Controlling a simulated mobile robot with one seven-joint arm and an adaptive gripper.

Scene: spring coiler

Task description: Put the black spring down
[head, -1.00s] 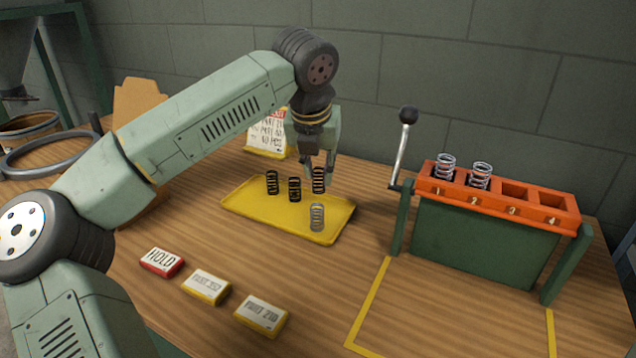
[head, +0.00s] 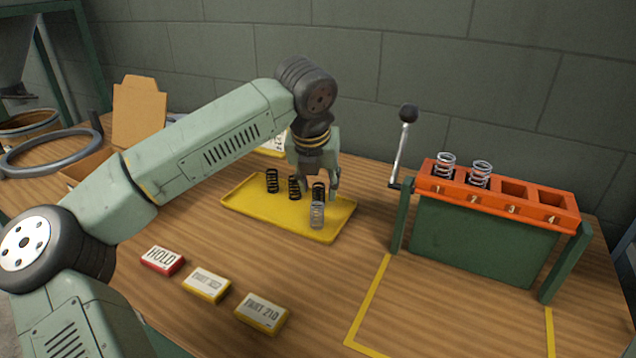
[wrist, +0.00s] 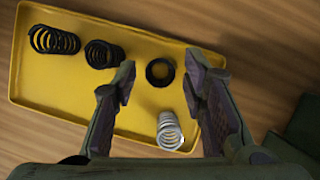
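A black spring (head: 318,192) stands upright on the yellow tray (head: 249,211), just behind a silver spring (head: 317,215). In the wrist view this black spring (wrist: 160,72) lies between the two fingertips of my gripper (wrist: 160,78), with yellow tray showing on both sides. My gripper (head: 321,186) is low over the tray, open and apart from the spring. The silver spring (wrist: 169,131) partly hides the black one in the head view. Two more black springs stand on the tray to the left, one in the middle (head: 294,188) and one farther left (head: 272,181).
An orange-topped rack (head: 499,195) with numbered slots is on the right; springs stand in slots 1 and 2. A crank lever (head: 402,150) rises at its left. A red HOLD block (head: 162,260) and two yellow-edged blocks lie in front. An open cardboard box (head: 139,112) is behind my arm.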

